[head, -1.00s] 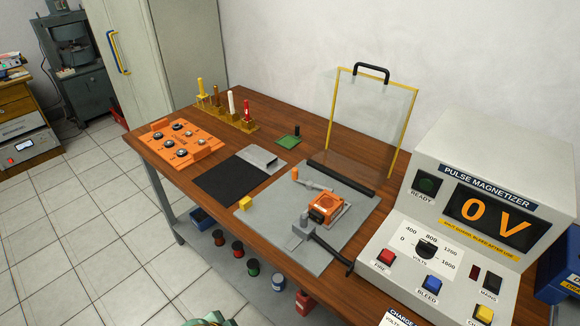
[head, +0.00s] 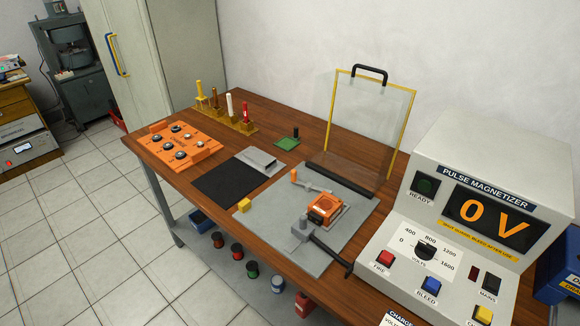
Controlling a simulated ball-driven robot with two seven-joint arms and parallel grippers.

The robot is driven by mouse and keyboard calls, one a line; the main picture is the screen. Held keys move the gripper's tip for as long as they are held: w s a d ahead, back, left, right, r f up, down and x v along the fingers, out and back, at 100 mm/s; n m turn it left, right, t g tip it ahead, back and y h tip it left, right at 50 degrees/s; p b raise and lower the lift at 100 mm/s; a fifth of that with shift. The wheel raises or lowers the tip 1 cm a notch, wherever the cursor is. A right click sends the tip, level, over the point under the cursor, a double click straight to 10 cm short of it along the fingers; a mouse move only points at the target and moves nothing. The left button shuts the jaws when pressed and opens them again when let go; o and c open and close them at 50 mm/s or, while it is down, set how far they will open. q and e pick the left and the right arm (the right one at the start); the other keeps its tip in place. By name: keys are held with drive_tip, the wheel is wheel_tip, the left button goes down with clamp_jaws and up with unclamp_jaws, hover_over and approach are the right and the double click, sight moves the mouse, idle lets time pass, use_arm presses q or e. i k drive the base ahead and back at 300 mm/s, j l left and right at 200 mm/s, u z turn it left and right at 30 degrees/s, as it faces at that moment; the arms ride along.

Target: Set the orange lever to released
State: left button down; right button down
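The orange lever's upright orange handle (head: 294,175) stands at the back of the grey base plate (head: 262,232) on the bench. A short grey arm runs from it towards the orange fixture (head: 325,208). The handle and arm are small here, and I cannot tell whether the lever is clamped or released. Neither of my grippers is in view.
A clear yellow-edged guard (head: 411,108) stands raised behind the plate. The pulse magnetizer (head: 451,145), reading 0 V, stands at right. A black pad (head: 230,185), an orange tray (head: 201,154) and a small yellow block (head: 244,204) lie to the left.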

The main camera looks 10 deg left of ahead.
sight(309, 186)
drive_tip(key=i+j, duration=0.15)
drive_tip(key=j, duration=0.25)
drive_tip(key=i+j, duration=0.15)
drive_tip(key=j, duration=0.25)
drive_tip(key=i+j, duration=0.15)
drive_tip(key=j, duration=0.25)
drive_tip(key=i+j, duration=0.15)
drive_tip(key=j, duration=0.25)
drive_tip(key=i+j+z, duration=0.15)
drive_tip(key=j, duration=0.15)
drive_tip(key=z, duration=1.4)
drive_tip(key=k+l, duration=0.05)
drive_tip(key=l, duration=0.05)
